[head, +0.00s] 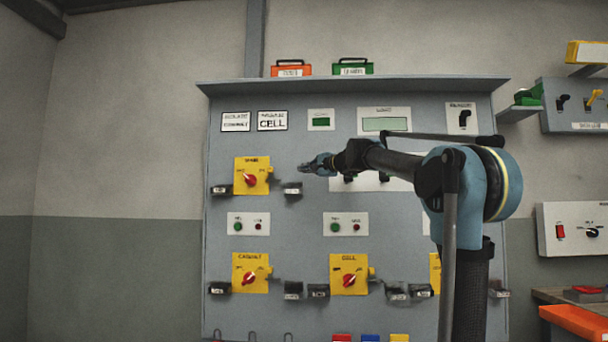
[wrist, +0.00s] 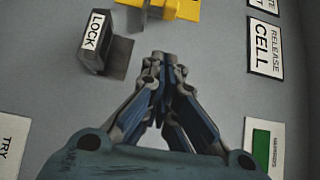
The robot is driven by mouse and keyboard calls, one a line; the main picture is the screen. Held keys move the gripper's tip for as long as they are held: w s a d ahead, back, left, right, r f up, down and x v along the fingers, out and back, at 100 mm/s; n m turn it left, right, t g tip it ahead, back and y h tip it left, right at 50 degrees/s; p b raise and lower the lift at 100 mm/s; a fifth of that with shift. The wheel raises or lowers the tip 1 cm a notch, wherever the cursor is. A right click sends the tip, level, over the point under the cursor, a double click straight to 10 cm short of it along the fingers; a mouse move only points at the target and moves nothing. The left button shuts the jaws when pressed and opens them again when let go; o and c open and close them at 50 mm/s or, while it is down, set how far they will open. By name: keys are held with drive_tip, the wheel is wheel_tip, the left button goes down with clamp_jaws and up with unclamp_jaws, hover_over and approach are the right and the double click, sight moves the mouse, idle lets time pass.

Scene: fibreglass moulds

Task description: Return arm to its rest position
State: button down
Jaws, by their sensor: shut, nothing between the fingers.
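My gripper (head: 305,168) is at the end of my raised arm, which reaches left across the front of the grey control panel (head: 300,95). In the wrist view my gripper (wrist: 165,58) has its fingertips together, with nothing between them. The panel face lies behind the fingers. A black block labelled LOCK (wrist: 105,42) and part of a yellow switch plate (wrist: 180,8) show near the fingertips, apart from them as far as I can tell. My arm hides part of the panel's right half.
The panel carries yellow plates with red rotary switches, such as the upper one (head: 252,175) and the CELL one (head: 349,274). An orange case (head: 291,70) and a green case (head: 353,68) stand on top. An orange bin (head: 577,322) is at lower right. Bare wall is at left.

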idle(0.4)
drive_tip(key=s+d+f+n+g+h, duration=0.1)
drive_tip(key=s+d+f+n+g, duration=0.15)
drive_tip(key=s+f, duration=0.65)
drive_tip(key=s+d+f+n+g+h, duration=0.25)
drive_tip(key=s+f, duration=0.25)
drive_tip(key=f, duration=0.8)
drive_tip(key=s+d+f+n+g+h, duration=0.15)
drive_tip(key=s+d+f, duration=0.25)
drive_tip(key=s+f, duration=0.55)
drive_tip(key=s+d+f+n+g+h, duration=0.1)
drive_tip(key=s+d+f, duration=0.5)
drive_tip(key=f, duration=0.6)
drive_tip(key=s+d+f+g+h, duration=0.1)
drive_tip(key=s+d+f+h, duration=0.3)
drive_tip(key=f, duration=0.8)
drive_tip(key=s+d+f+n+g+h, duration=0.1)
drive_tip(key=s+d+f+g+h, duration=0.1)
drive_tip(key=s+d+f, duration=0.6)
drive_tip(key=s+f, duration=0.3)
drive_tip(key=s, duration=0.1)
drive_tip(key=shift+d+f+n+h, duration=0.15)
drive_tip(key=shift+f+n+h, duration=0.2)
drive_tip(key=shift+f+h, duration=0.05)
drive_tip(key=shift+w+f, duration=0.2)
drive_tip(key=shift+w, duration=0.2)
